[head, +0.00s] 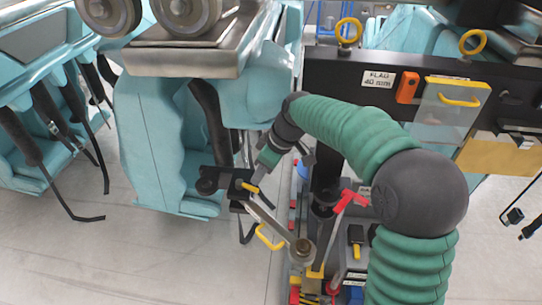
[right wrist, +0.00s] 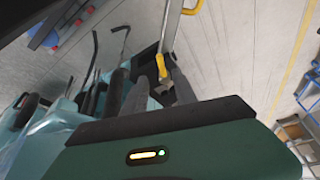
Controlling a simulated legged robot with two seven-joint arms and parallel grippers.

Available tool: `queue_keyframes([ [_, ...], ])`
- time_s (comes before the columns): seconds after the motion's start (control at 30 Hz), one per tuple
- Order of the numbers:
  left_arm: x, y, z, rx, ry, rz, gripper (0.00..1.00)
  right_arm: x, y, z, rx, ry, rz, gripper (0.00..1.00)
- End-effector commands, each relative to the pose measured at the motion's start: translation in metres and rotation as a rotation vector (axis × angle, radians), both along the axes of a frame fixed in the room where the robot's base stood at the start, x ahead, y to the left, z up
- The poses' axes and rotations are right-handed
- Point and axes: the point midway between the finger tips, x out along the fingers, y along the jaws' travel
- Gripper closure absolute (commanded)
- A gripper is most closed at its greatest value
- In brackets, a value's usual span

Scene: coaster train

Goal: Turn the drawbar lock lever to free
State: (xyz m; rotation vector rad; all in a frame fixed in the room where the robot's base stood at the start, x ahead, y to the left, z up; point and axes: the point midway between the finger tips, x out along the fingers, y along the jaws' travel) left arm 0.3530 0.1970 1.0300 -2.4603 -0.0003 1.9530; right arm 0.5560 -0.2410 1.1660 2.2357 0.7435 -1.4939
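The lever is a grey bar (head: 272,222) with a yellow tip (head: 251,187) and a yellow loop handle (head: 268,238). It slants from a round pivot at the lower right up to a black coupling bracket (head: 222,180) by the teal car. In the right wrist view, the yellow tip (right wrist: 161,66) lies by my fingers. My right gripper (head: 257,178) reaches down to this tip from above right. Its dark fingers (right wrist: 160,88) look apart, with the tip near the right one; contact is unclear. My left gripper is not in view.
A teal car (head: 160,140) stands left of the lever. A cart with a red lever (head: 348,198) and small tools stands below and right. A black beam (head: 335,75) with a label and yellow rings crosses the upper right. Pale floor (head: 130,250) is clear at lower left.

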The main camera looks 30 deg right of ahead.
Motion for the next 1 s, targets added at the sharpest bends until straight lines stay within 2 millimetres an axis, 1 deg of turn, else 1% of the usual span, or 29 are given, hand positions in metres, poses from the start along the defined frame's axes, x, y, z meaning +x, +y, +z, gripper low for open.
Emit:
queue_keyframes([
  [0.03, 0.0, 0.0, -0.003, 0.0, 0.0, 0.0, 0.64, -0.004, -0.005, 0.014, -0.003, -0.006, -0.003, 0.66],
  [0.2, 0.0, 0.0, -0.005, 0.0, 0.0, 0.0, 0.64, -0.018, -0.016, 0.058, -0.003, -0.004, -0.002, 0.66],
  [0.3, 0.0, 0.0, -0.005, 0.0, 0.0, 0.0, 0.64, -0.024, -0.02, 0.077, -0.001, -0.002, 0.0, 0.66],
  [0.4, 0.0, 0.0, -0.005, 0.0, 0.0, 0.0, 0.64, -0.027, -0.023, 0.088, -0.001, -0.001, 0.001, 0.66],
  [0.53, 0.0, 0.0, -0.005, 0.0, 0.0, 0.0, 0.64, -0.029, -0.024, 0.093, -0.001, 0.001, 0.001, 0.66],
  [1.0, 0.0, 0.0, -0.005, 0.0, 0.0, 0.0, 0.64, -0.03, -0.024, 0.093, -0.001, 0.001, 0.001, 0.66],
])
